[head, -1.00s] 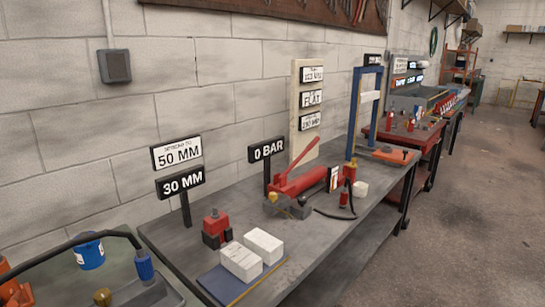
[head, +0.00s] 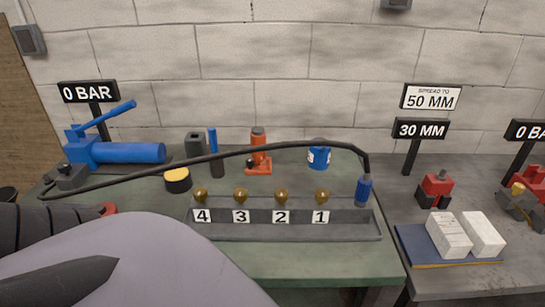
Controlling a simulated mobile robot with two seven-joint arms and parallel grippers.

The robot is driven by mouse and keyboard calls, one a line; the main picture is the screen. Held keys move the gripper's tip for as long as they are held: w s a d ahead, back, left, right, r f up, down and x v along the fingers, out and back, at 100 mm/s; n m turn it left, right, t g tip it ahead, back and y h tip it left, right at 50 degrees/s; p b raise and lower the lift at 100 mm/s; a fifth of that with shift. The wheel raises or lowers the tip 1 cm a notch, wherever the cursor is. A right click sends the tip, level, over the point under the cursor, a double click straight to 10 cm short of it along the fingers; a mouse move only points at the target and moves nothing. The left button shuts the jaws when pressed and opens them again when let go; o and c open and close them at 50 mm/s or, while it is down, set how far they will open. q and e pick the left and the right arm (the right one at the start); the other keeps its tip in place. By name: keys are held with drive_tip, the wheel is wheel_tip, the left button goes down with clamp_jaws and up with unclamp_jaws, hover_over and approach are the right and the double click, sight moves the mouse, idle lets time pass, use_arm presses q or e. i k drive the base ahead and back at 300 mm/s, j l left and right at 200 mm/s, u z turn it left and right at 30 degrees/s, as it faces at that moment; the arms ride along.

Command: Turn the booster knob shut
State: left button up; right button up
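No part in the head view is labelled as a booster, and I cannot tell which knob is the booster knob. A blue hand pump (head: 128,153) with a raised lever stands on the green bench at the left, under a 0 BAR sign (head: 89,92). A grey block (head: 72,176) sits at its near end. At the right edge, a red pump (head: 536,180) carries a small yellow knob (head: 517,189), partly cut off by the frame. A grey link of my arm fills the lower left. Neither gripper's fingertips show.
A grey tray (head: 350,232) with several numbered brass fittings lies in front. A black hose arches above it to a blue coupler (head: 363,190). A yellow-black puck (head: 178,180), an orange jack (head: 258,160) and a blue can (head: 319,157) stand behind. White blocks (head: 449,236) lie right.

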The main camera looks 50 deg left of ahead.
sight(65, 168)
drive_tip(key=l+u, duration=0.1)
drive_tip(key=u, duration=2.5)
drive_tip(key=j+z, duration=0.15)
drive_tip(key=z, duration=0.45)
drive_tip(key=j+z, duration=0.6)
drive_tip(key=z, duration=0.2)
drive_tip(key=j+z, duration=0.2)
drive_tip(key=j, duration=0.15)
drive_tip(key=k+j+z, duration=0.2)
drive_tip(key=j, duration=0.55)
drive_tip(key=k+j+z, duration=0.15)
drive_tip(key=j, duration=0.25)
drive_tip(key=i, duration=0.05)
